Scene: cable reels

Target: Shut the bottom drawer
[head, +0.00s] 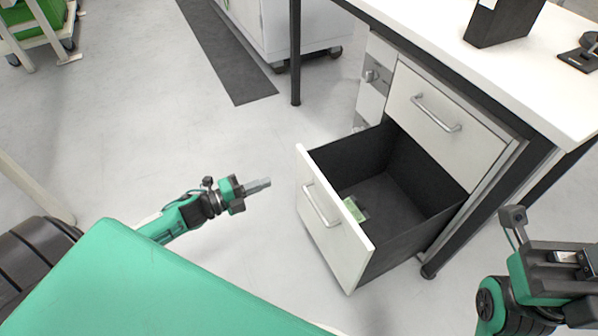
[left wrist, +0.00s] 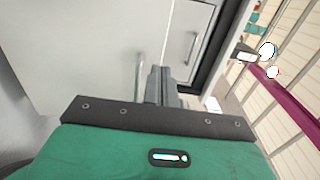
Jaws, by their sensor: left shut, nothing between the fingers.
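The bottom drawer (head: 334,222) stands pulled well out of the white cabinet under the desk, with its dark inside showing. Its front is white with a metal bar handle (head: 321,205). A small green and white item (head: 354,209) lies inside it. My left gripper (head: 268,183) is shut and empty, a short way left of the drawer front and apart from it in the head view. In the left wrist view the closed fingers (left wrist: 161,85) point toward a white front with a bar handle (left wrist: 139,75). My right arm shows at the lower right, but its fingertips cannot be made out.
The upper drawer (head: 445,118) is closed. A desk leg (head: 295,52) stands behind the open drawer, and another is at its right. A dark floor mat (head: 222,50) lies at the back.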

